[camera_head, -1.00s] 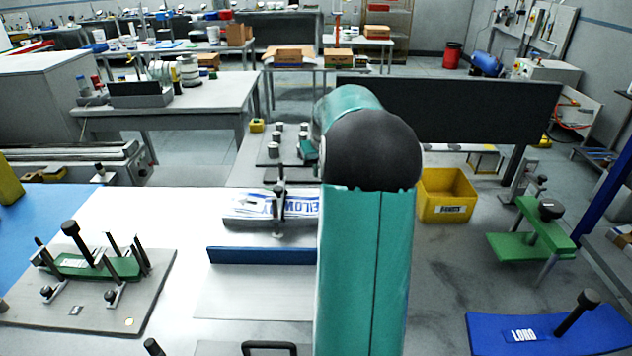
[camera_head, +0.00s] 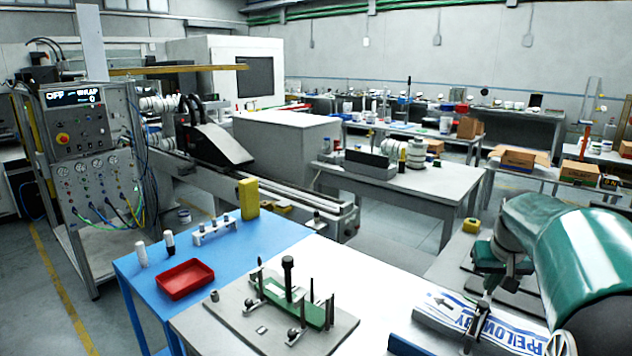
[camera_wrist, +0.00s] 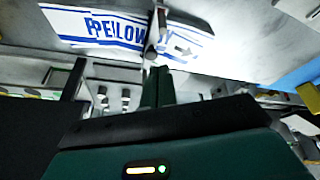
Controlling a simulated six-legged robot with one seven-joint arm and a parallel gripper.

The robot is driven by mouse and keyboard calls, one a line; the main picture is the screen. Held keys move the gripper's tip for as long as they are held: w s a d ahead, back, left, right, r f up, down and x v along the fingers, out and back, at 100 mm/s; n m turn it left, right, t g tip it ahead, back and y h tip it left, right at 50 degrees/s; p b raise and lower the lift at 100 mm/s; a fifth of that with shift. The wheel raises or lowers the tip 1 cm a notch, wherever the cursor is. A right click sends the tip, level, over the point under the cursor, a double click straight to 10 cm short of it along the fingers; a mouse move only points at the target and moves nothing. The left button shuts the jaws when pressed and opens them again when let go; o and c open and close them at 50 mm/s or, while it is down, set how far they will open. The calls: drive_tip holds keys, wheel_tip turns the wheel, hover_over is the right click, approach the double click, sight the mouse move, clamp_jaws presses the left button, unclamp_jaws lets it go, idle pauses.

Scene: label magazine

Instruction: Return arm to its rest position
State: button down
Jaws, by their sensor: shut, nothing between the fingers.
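My arm is teal with a dark joint cover and enters from the right edge of the head view. My gripper (camera_head: 492,262) is partly hidden by the arm there, at the far end of the label stack (camera_head: 520,335). In the wrist view my gripper (camera_wrist: 155,82) shows as narrow green fingers close together, with nothing between them. The white and blue label stack (camera_wrist: 120,27) is at the top of that view, with a metal clamp post (camera_wrist: 155,35) across it. The fingers appear close to the post; whether they touch is unclear.
A grey plate (camera_head: 340,338) with a green clamp fixture (camera_head: 300,306) stands at the front of the white table. A blue table (camera_head: 225,255) left of it bears a red tray (camera_head: 185,279) and a yellow block (camera_head: 248,198). A control cabinet (camera_head: 90,180) stands at far left.

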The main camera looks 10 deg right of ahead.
drive_tip(key=s+a+r+n+t, duration=0.15)
drive_tip(key=s+a, duration=0.35)
drive_tip(key=a, duration=0.8)
drive_tip(key=s+a+n, duration=0.2)
drive_tip(key=s+a, duration=0.2)
drive_tip(key=a, duration=0.8)
drive_tip(key=s+a+f+n+y, duration=0.1)
drive_tip(key=s+a+f+y, duration=0.1)
drive_tip(key=s+a, duration=0.5)
drive_tip(key=shift+s+a+f, duration=0.25)
drive_tip(key=shift+s+f, duration=0.05)
drive_tip(key=shift+f, duration=0.4)
drive_tip(key=shift+t, duration=0.25)
